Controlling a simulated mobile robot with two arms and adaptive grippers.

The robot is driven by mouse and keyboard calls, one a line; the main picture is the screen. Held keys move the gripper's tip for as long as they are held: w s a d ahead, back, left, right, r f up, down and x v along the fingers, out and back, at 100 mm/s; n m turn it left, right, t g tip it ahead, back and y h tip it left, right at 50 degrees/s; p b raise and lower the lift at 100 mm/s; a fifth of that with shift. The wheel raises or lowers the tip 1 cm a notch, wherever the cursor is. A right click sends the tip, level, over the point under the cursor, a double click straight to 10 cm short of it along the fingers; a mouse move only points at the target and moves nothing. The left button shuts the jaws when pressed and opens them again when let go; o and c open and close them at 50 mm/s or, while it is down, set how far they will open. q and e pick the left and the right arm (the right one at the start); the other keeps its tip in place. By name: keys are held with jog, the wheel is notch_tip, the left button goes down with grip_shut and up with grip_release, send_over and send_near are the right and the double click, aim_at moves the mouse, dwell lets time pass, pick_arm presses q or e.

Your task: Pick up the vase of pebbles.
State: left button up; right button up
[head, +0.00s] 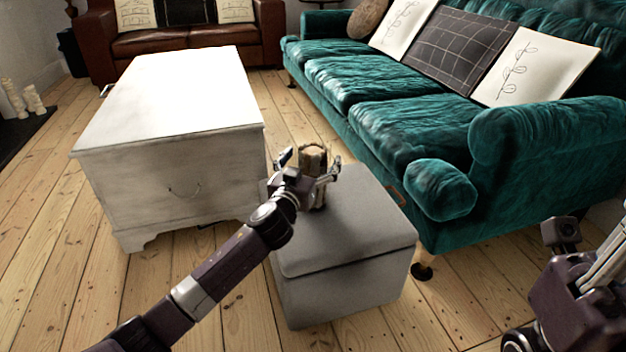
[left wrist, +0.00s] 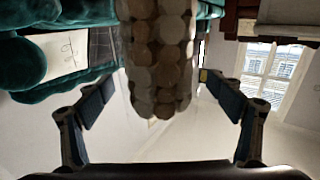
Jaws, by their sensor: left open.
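The vase of pebbles (head: 313,157) is a small tan and brown vessel. It stands upright on the grey ottoman (head: 345,262), near its back left part. My left gripper (head: 309,164) is open around it, with one finger on each side, and hides its lower part in the head view. In the left wrist view, which is upside down, the rounded pebbles of the vase (left wrist: 156,55) hang between the open fingers, with gaps on both sides. Part of my right arm, with what seems to be its gripper (head: 582,250), shows at the lower right, far from the vase.
A white chest (head: 165,100) stands just left of the ottoman. A green velvet sofa (head: 415,125) with cushions is close on the right. A brown leather sofa (head: 190,40) is at the back. Bare floorboards (head: 60,270) are clear at the left front.

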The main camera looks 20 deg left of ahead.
pick_arm(q)
jog(key=shift+w, duration=0.3)
jog(key=c, duration=2)
jog(key=shift+r, duration=0.35)
jog(key=shift+c, duration=1.1)
